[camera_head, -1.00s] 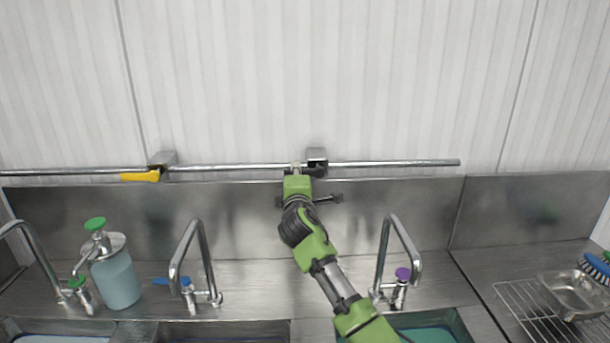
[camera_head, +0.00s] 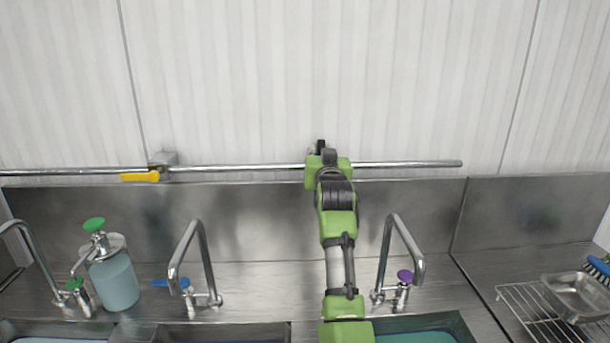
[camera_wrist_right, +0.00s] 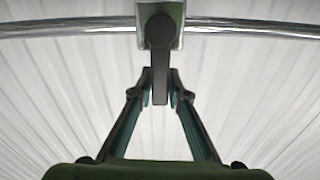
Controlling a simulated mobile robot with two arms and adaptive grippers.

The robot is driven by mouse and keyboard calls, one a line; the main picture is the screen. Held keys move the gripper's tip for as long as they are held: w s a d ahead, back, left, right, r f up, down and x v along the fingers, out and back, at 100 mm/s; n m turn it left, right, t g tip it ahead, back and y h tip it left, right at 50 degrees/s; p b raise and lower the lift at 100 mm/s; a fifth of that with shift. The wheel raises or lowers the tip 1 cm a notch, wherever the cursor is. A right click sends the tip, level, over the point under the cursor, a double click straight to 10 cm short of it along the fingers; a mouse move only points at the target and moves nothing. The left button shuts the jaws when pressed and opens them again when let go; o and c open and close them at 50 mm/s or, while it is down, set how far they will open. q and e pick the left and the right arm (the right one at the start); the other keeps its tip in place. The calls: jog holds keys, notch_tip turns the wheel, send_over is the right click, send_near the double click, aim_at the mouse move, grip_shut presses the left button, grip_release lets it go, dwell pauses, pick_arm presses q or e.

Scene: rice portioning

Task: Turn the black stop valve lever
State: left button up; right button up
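The black stop valve lever (camera_wrist_right: 160,75) hangs straight down from its valve on the pipe in the right wrist view. My right gripper (camera_wrist_right: 161,88) has its two fingers drawn in close, one on each side of the lever, and appears shut on it. In the head view my right gripper (camera_head: 326,158) is in front of the valve at the pipe, and my green wrist hides the lever and fingertips. My left gripper is not in view.
A metal pipe (camera_head: 410,164) runs along the wall, with a yellow lever (camera_head: 140,177) on another valve to the left. Below stand faucets (camera_head: 203,255), a soap dispenser (camera_head: 113,283) and sinks. A wire rack (camera_head: 535,310) with a metal tray (camera_head: 575,296) is at right.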

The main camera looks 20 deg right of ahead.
jog(key=o, duration=1.5)
jog(key=shift+d, duration=0.3)
jog(key=shift+c, duration=0.2)
jog(key=shift+s+a, duration=0.1)
jog(key=shift+a, duration=0.05)
jog(key=p+v, duration=0.2)
jog(key=v, duration=0.6)
jog(key=shift+p, duration=0.35)
